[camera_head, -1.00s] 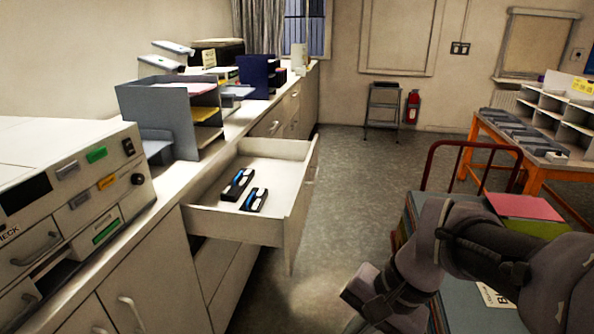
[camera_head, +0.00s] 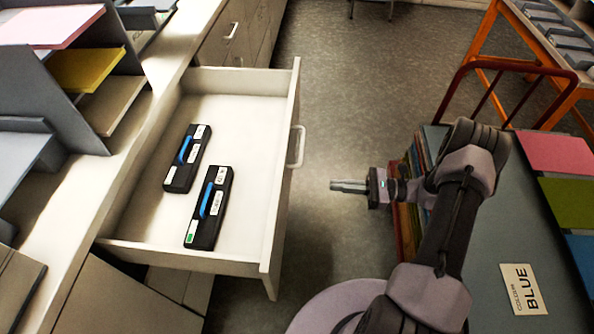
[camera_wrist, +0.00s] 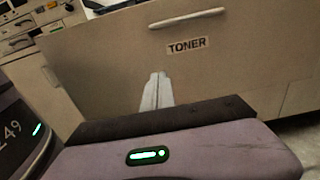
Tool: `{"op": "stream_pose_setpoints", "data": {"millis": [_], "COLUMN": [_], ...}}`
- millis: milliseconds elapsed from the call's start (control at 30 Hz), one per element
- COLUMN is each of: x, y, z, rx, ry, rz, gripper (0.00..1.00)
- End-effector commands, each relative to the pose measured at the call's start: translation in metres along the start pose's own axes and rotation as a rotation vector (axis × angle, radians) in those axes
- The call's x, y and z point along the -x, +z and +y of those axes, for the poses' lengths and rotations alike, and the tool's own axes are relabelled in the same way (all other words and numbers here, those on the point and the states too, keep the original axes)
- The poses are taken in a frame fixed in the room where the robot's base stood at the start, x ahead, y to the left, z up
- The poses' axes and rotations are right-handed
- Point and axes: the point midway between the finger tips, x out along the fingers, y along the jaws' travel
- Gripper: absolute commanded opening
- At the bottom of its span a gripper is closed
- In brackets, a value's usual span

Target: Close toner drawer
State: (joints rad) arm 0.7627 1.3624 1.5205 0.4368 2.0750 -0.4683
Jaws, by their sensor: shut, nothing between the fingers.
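The toner drawer (camera_head: 238,135) is pulled out from the counter on the left. Two black toner cartridges with blue handles lie in it, one farther back (camera_head: 187,160) and one nearer (camera_head: 209,208). Its front faces right and carries a pale handle (camera_head: 296,147). In the wrist view the drawer front (camera_wrist: 110,55) bears a TONER label (camera_wrist: 188,44) below the handle (camera_wrist: 187,18). My gripper (camera_head: 333,186) is shut and empty. It is right of the drawer front, apart from it in the head view, and points toward it.
A trolley (camera_head: 457,245) with a red rail and coloured sheets stands at the right, close to my arm. Paper trays (camera_head: 75,75) stand on the counter at the left. An orange table (camera_head: 484,38) is at the back right. Bare floor (camera_head: 340,85) lies beyond the drawer.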

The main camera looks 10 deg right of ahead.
Motion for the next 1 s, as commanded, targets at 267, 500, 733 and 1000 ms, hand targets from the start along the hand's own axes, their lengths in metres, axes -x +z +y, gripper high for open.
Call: {"op": "stream_pose_setpoints", "data": {"millis": [267, 500, 733, 1000], "x": [-0.063, -0.104, -0.116, -0.116], "y": [-0.003, -0.002, -0.001, 0.0], "z": [0.001, 0.001, 0.001, 0.001], "rx": [0.001, 0.0, 0.0, 0.0], "ry": [0.007, 0.006, 0.003, 0.003], "rz": [0.002, 0.002, 0.002, 0.002], "gripper": [0.0, 0.0, 0.0, 0.0]}}
